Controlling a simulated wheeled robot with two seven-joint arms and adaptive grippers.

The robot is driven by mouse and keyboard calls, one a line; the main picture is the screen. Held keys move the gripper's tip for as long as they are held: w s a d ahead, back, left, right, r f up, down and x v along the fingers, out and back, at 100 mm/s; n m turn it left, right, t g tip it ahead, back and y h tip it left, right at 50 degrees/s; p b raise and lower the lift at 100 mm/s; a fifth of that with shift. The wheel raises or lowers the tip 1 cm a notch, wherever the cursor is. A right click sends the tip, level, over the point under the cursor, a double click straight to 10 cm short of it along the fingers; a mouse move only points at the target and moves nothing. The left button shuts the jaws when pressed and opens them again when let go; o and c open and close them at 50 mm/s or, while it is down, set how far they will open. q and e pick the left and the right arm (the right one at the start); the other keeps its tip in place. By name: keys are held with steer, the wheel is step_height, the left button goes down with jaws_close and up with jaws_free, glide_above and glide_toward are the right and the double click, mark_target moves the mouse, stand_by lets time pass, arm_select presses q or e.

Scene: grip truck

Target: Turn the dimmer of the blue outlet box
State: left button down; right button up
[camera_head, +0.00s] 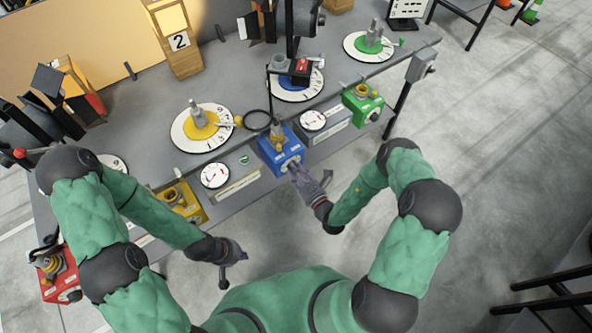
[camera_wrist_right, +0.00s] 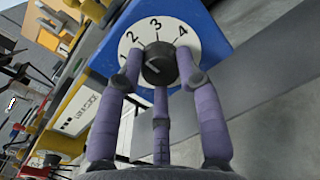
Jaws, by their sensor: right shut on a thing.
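The blue outlet box (camera_head: 281,150) is mounted at the front edge of the grey bench in the head view. In the right wrist view the blue box (camera_wrist_right: 205,18) fills the top. Its white dial plate (camera_wrist_right: 190,35) shows the numbers 1 to 4 around a black dimmer knob (camera_wrist_right: 159,64). My right gripper (camera_head: 297,174) is at the front of the box. In the wrist view the purple fingers of my right gripper (camera_wrist_right: 160,75) are closed around the knob. My left gripper (camera_head: 234,262) hangs in front of the bench, away from the box; its finger opening is too small to tell.
A green box (camera_head: 362,103) stands right of the blue one, a yellow box (camera_head: 181,203) and a red box (camera_head: 58,275) to its left. White gauges (camera_head: 215,175) sit between boxes. Round numbered dials (camera_head: 203,140) lie on the bench top. The floor at right is mostly clear.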

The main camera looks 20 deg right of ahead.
steer(key=shift+m, duration=0.3)
steer(key=shift+m+p, duration=1.75)
steer(key=shift+m, duration=1.75)
steer(key=shift+d, duration=0.1)
steer(key=o, duration=1.1)
steer(key=shift+o, duration=0.2)
steer(key=v, duration=1.2)
steer(key=shift+r, duration=0.2)
